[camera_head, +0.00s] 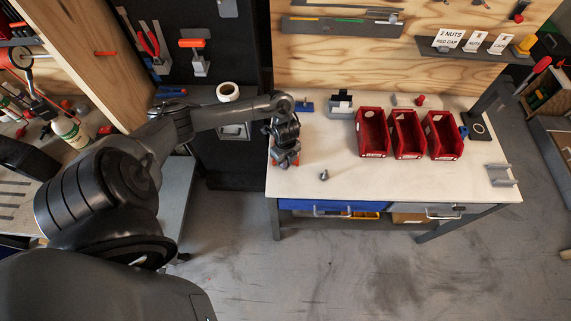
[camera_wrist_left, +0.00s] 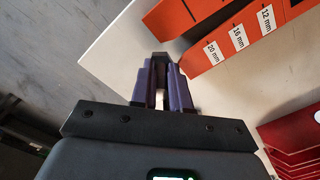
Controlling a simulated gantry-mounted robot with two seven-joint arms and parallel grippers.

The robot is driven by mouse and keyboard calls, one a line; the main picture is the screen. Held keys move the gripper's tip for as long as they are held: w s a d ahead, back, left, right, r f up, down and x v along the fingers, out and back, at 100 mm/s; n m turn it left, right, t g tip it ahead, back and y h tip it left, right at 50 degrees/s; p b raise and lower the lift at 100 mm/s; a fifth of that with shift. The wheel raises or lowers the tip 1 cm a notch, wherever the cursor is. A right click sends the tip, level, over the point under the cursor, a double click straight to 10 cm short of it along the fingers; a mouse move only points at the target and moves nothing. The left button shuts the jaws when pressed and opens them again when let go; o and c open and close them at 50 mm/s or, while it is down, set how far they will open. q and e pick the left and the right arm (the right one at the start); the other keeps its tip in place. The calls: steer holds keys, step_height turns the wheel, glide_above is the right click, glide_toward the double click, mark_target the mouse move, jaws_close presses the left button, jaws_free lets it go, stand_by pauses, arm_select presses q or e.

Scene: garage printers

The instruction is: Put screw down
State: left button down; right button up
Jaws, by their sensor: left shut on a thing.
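My left gripper (camera_head: 286,158) is over the left part of the white workbench (camera_head: 345,187). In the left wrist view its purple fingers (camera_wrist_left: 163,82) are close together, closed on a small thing. My right gripper is not in view.
Orange blocks labelled 20 mm, 16 mm and 12 mm (camera_wrist_left: 215,53) are close by in the left wrist view. Three red bins (camera_head: 408,135) stand at the bench's back right. A grey holder (camera_head: 500,175) is at the right edge. The front middle is mostly clear.

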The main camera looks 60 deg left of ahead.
arm_select(q)
steer(key=shift+f, duration=1.1)
steer(key=shift+f, duration=0.1)
steer(key=c, duration=1.4)
jaws_free()
